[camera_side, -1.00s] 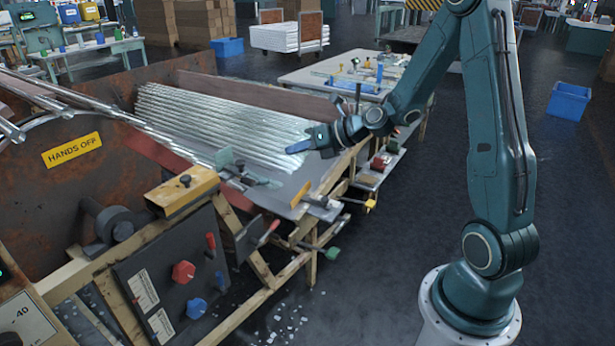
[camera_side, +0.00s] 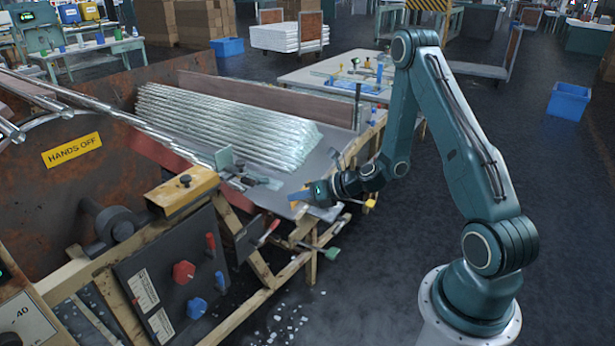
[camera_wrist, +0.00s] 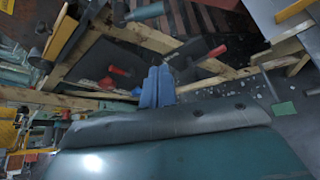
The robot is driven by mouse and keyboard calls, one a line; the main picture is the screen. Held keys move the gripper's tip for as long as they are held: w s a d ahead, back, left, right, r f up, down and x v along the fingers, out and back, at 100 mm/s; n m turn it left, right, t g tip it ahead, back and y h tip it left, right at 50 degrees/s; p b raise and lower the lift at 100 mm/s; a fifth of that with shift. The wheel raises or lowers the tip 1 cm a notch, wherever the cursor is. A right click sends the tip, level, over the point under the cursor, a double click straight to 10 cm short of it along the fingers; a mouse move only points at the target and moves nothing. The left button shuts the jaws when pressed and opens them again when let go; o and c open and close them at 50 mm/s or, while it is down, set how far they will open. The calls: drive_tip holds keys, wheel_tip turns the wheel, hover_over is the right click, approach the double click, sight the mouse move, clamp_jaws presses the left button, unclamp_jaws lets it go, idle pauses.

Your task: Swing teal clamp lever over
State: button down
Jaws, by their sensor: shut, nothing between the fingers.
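A teal-green lever end (camera_side: 332,254) sticks out low at the bench's front right, below my gripper. A grey-teal upright plate (camera_side: 224,158) stands by the lower left end of the glass tubing; I cannot tell which of the two is the clamp lever. My gripper (camera_side: 298,196) is at the bench's front corner, its blue fingers together and empty. It hides part of the clamp hardware there. In the wrist view the blue fingers (camera_wrist: 157,87) are side by side, and a small green patch (camera_wrist: 284,108) shows to their right, apart from them.
Glass tubes (camera_side: 230,125) lie on the sloped bed. A yellow lever end (camera_side: 370,203) is just right of my gripper. Red (camera_side: 183,271) and blue (camera_side: 196,308) knobs are on the front panel. A red handle (camera_side: 268,232) is left of my gripper.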

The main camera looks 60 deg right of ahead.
sight(266, 182)
drive_tip(key=shift+w, duration=0.1)
drive_tip(key=x, duration=1)
drive_tip(key=shift+w+d+r, duration=0.1)
drive_tip(key=shift+d+r, duration=0.15)
drive_tip(key=shift+r, duration=0.35)
drive_tip(key=shift+w+d+r, duration=0.1)
drive_tip(key=shift+d+r, duration=0.2)
drive_tip(key=shift+r, duration=0.3)
drive_tip(key=shift+w+d+r, duration=0.1)
drive_tip(key=shift+d+r, duration=0.15)
drive_tip(key=shift+r, duration=0.4)
drive_tip(key=shift+d+r+n+h, duration=0.2)
drive_tip(key=shift+r+n+h, duration=0.2)
drive_tip(key=shift+n+h, duration=0.15)
drive_tip(key=shift+d+r+n+h, duration=0.2)
drive_tip(key=shift+r+n+h, duration=0.2)
drive_tip(key=shift+n+h, duration=0.15)
drive_tip(key=shift+d+r, duration=0.15)
drive_tip(key=shift+r, duration=0.15)
drive_tip(key=shift+f, duration=0.15)
